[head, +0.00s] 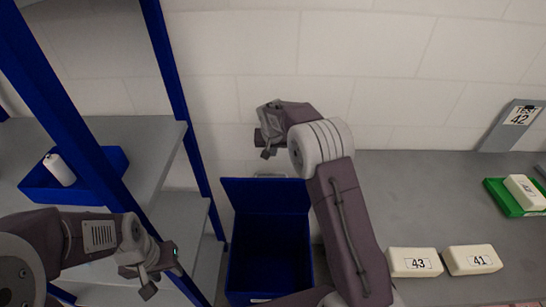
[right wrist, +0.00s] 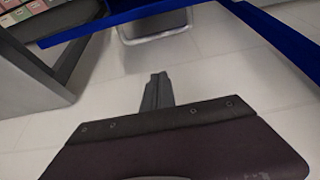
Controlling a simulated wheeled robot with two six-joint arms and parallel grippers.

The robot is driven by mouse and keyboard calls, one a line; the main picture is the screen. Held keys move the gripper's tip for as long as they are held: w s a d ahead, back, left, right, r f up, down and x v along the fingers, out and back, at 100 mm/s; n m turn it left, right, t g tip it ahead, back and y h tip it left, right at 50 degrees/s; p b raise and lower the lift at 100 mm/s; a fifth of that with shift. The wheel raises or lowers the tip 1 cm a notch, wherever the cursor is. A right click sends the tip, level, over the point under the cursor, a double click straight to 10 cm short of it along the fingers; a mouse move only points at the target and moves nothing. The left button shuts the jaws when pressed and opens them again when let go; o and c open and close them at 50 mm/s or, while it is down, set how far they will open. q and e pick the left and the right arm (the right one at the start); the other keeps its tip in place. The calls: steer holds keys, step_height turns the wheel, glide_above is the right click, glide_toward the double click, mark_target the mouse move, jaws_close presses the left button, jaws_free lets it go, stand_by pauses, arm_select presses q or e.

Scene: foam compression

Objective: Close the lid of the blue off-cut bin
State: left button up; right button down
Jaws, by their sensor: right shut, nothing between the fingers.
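The blue off-cut bin (head: 268,262) stands open between the shelf rack and the grey worktop in the head view. Its lid (head: 265,196) stands raised at the bin's far side. My right gripper (head: 267,152) is above and behind the lid, near the wall, apart from it in the picture. In the right wrist view the right gripper (right wrist: 157,88) has its fingers together and is empty. My left gripper (head: 162,282) hangs to the left of the bin, by the rack; its finger gap is unclear. My right arm hides part of the bin's right side.
A blue-posted rack (head: 165,75) with grey shelves stands left, holding a blue tray (head: 110,160) with a white bottle (head: 60,169). On the grey worktop (head: 430,200) lie blocks marked 43 (head: 414,262) and 41 (head: 472,260), and a green tray (head: 508,204).

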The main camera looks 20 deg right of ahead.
step_height(320, 180, down, 8)
steer(key=p, duration=0.1)
steer(key=shift+s+a+p, duration=0.15)
steer(key=shift+s+p, duration=0.05)
steer(key=shift+p, duration=0.1)
stand_by(0.3)
